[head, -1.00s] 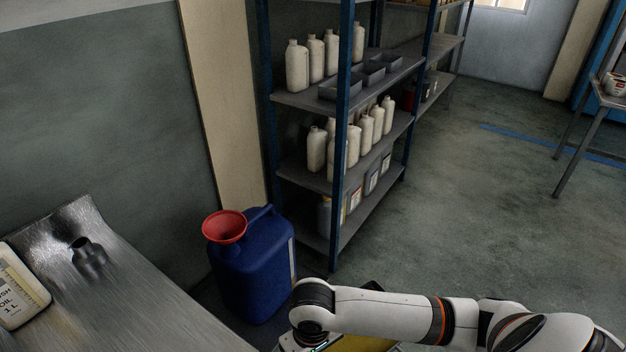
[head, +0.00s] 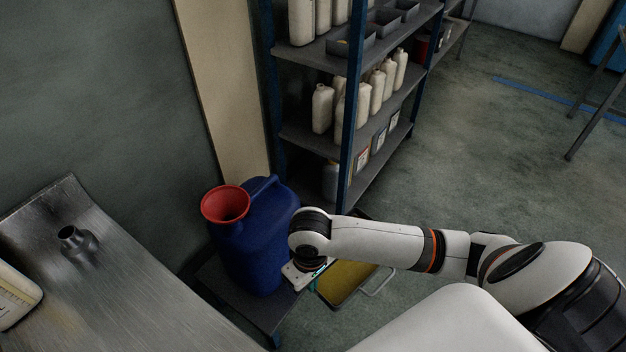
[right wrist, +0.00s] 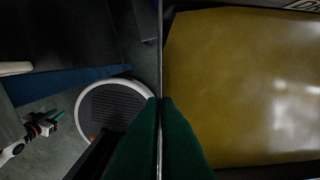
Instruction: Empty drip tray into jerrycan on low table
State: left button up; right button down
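The drip tray (head: 343,300), dark-rimmed with yellow-brown oil inside, is right of the low table (head: 235,302) in the head view. In the right wrist view its oil-filled pan (right wrist: 240,85) takes up the right half. My right gripper (head: 318,272) is at its near left side; its green fingers (right wrist: 160,105) are closed on the tray's thin edge. The blue jerrycan (head: 262,245) stands upright on the low table, with a red funnel (head: 226,205) in its mouth. A small gripper (right wrist: 55,116), apparently my left, shows in the wrist view; its opening is unclear.
A blue-post shelf (head: 350,120) with white bottles stands behind the jerrycan. Open floor (head: 470,170) lies to the right.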

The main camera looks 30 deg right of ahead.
jog(key=w+d+r+n+p, duration=0.3)
jog(key=w+d+n, duration=0.3)
jog(key=w+n, duration=0.3)
jog(key=w+d+r+n+p, duration=0.3)
jog(key=w+d+n, duration=0.3)
jog(key=w+n, duration=0.3)
jog(key=n, duration=0.4)
jog(key=shift+w+d, duration=0.25)
jog(key=shift+d, duration=0.1)
jog(key=shift+f+b, duration=1.85)
jog(key=shift+f, duration=0.05)
jog(key=shift+r+p, duration=0.2)
jog(key=shift+p, duration=0.1)
jog(key=shift+a+r+h+p, duration=0.15)
jog(key=shift+r+h+p, duration=0.35)
jog(key=shift+r+p, duration=0.55)
jog(key=shift+w+r+p, duration=0.1)
jog(key=shift+r+p, duration=0.1)
jog(key=shift+p, duration=0.15)
jog(key=shift+w+a+r+g+h+p, duration=0.1)
jog(key=shift+a+r+g+h+p, duration=0.2)
jog(key=shift+r+p, duration=0.45)
jog(key=shift+a+r+g+h+p, duration=0.1)
jog(key=shift+r+h+p, duration=0.3)
jog(key=shift+r+p, duration=0.3)
jog(key=shift+f, duration=0.1)
